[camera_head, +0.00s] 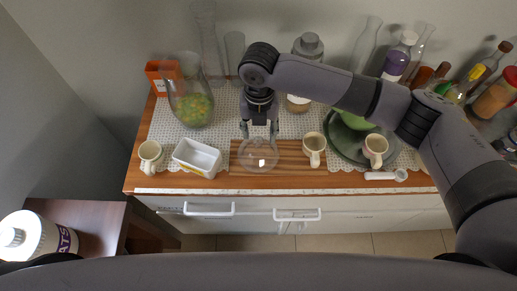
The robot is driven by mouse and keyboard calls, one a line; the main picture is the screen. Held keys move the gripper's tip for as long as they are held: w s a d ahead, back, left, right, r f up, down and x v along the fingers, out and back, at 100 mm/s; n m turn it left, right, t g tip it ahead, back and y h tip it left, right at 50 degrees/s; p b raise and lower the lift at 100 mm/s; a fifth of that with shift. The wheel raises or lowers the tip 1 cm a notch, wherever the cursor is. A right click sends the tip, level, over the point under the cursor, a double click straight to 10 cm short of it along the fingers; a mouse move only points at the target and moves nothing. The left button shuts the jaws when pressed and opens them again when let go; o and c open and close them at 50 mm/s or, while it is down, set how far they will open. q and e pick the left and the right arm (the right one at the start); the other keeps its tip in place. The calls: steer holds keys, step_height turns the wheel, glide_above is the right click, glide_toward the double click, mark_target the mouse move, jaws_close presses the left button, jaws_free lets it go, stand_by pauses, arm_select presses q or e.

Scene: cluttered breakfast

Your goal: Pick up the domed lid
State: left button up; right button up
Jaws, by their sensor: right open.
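The domed lid (258,157) looks like a clear, see-through dome with a bright highlight. It rests on the striped wooden board (290,152) near the counter's front. My right gripper (259,132) points down at the back edge of the lid, with its two fingers apart and nothing seen between them. I cannot tell whether the fingers touch the lid. My left gripper is out of view.
A cream mug (314,146) stands right of the lid, and a white rectangular dish (197,156) stands to the left. A glass vase (190,92) and several bottles stand behind. A green tray (345,148) holds another mug (376,147).

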mark_target(259, 139)
steer(key=shift+f+p, duration=0.35)
steer(key=shift+f, duration=0.25)
step_height(259, 139, down, 4)
steer(key=shift+w+a+f+p, duration=0.1)
steer(key=shift+w+f+p, duration=0.05)
steer(key=shift+p, duration=0.5)
steer(key=shift+c, duration=0.3)
jaws_close()
